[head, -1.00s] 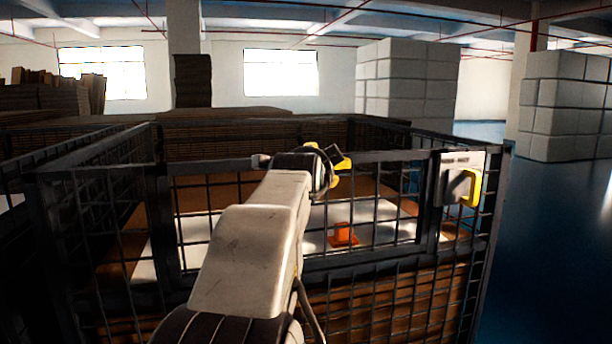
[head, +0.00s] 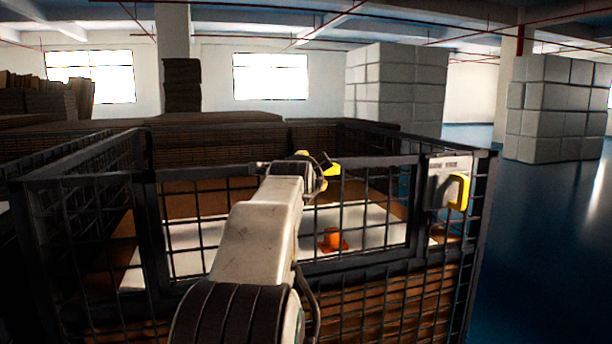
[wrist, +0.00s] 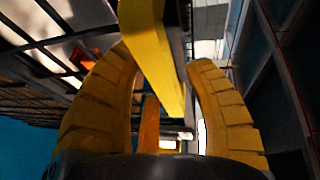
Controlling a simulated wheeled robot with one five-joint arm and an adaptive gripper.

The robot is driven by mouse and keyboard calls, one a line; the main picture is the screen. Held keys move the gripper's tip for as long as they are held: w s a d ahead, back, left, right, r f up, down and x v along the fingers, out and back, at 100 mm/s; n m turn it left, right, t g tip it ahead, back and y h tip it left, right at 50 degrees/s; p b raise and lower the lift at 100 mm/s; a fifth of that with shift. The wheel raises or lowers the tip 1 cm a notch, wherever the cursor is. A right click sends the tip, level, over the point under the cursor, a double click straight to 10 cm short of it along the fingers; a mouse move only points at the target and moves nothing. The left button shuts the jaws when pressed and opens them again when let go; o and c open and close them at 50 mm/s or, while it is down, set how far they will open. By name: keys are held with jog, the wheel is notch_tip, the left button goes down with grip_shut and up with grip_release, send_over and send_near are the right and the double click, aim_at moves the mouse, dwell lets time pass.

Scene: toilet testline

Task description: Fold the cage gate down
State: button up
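The cage gate (head: 365,259) is a dark mesh panel in the front of the wire cage, and it stands upright. A latch plate with a yellow handle (head: 459,191) sits at its right end; nothing touches it in the head view. My gripper (head: 329,168) is at the gate's top rail, left of that latch, with the fingers partly hidden by my wrist. In the wrist view, my two ribbed yellow fingers (wrist: 165,85) stand apart. A smooth yellow bar (wrist: 152,55) runs between them, close to the left finger. I cannot tell whether they press on it.
The cage (head: 75,166) has mesh sides. An orange cone (head: 332,240) stands on a white sheet (head: 375,236) inside. Stacked white blocks (head: 556,108) stand behind on the right, and open blue floor (head: 545,235) lies right of the cage. Brown stacks (head: 215,137) are behind it.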

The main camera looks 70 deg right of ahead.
grip_shut()
jog(key=shift+a+f, duration=0.1)
dwell(0.3)
